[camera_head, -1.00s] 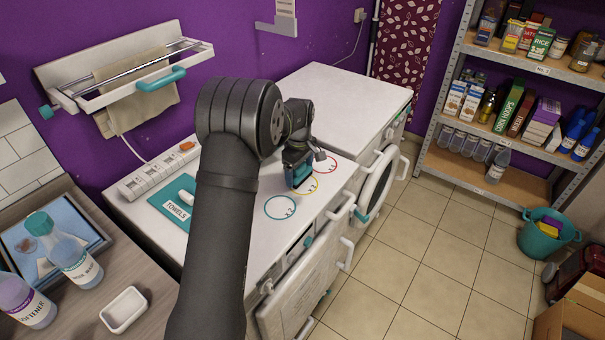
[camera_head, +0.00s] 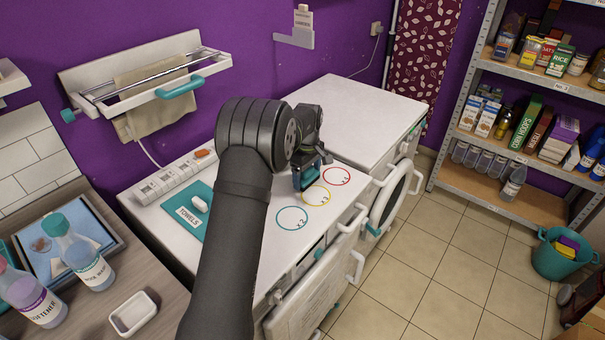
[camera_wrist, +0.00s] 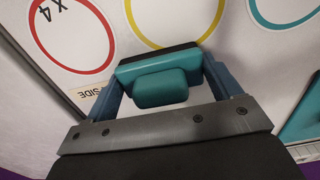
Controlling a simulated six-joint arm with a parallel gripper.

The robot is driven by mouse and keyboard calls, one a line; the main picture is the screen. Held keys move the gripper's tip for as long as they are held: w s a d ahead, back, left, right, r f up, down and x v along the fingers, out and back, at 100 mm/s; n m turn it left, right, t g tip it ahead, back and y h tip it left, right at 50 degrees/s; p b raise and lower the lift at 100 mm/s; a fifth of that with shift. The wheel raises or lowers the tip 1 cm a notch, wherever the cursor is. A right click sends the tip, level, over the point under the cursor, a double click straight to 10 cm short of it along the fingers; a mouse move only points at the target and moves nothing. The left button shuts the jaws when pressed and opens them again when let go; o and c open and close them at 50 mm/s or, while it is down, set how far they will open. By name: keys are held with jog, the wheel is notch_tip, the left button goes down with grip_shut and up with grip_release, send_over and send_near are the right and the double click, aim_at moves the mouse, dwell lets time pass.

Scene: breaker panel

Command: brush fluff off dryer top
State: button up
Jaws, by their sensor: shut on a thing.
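My gripper (camera_head: 310,187) is shut on a teal block-shaped tool with a dark strip along one edge, likely a brush (camera_wrist: 160,88). It is over the near white machine's top (camera_head: 262,190), by the yellow circle (camera_head: 318,203). In the wrist view the dark edge lies close to the white surface; I cannot tell if it touches. The red circle (camera_head: 337,185) and the teal circle (camera_head: 291,228) lie on either side. No fluff can be made out on this top. I cannot tell whether this machine or the one behind (camera_head: 350,110) is the dryer.
A teal TOWELS mat (camera_head: 188,226) with a white lump (camera_head: 200,202) lies left of the circles. A towel rack (camera_head: 150,85) hangs above. Bottles and a tray (camera_head: 70,240) stand on the counter at left.

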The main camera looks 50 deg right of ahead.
aim_at(323, 186)
jog(key=s, duration=0.5)
jog(key=shift+s, duration=0.35)
jog(key=shift+d, duration=0.75)
jog(key=shift+w+d, duration=0.15)
jog(key=shift+w, duration=3.6)
jog(key=shift+r, duration=4.15)
jog(key=shift+r, duration=0.1)
